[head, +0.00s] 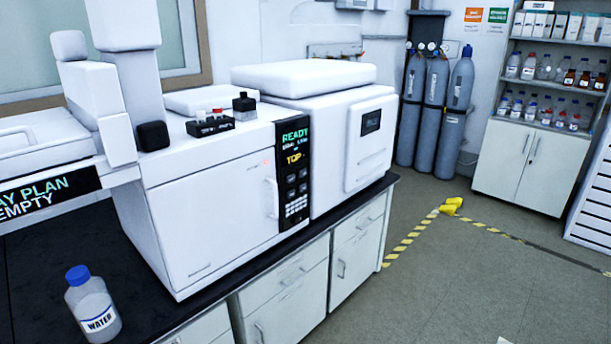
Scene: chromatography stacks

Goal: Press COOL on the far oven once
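A white oven (215,215) stands on the dark bench in the middle of the head view, its front door closed. A black control panel (292,160) runs down the right side of its front. The panel's screen reads READY in green, with small text below that I cannot read, and TOP in yellow. Several small dark buttons (291,190) sit beneath, above a keypad with light keys. Their labels are too small to read, so I cannot tell which is COOL. No second oven with such a panel shows fully. Neither of my grippers is in view.
A white instrument (335,150) adjoins the oven on the right. At left is a display (48,192) reading "AY PLAN EMPTY". A WATER bottle (92,305) stands on the bench (30,270) at front left. A small vial rack (210,126) sits on the oven.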

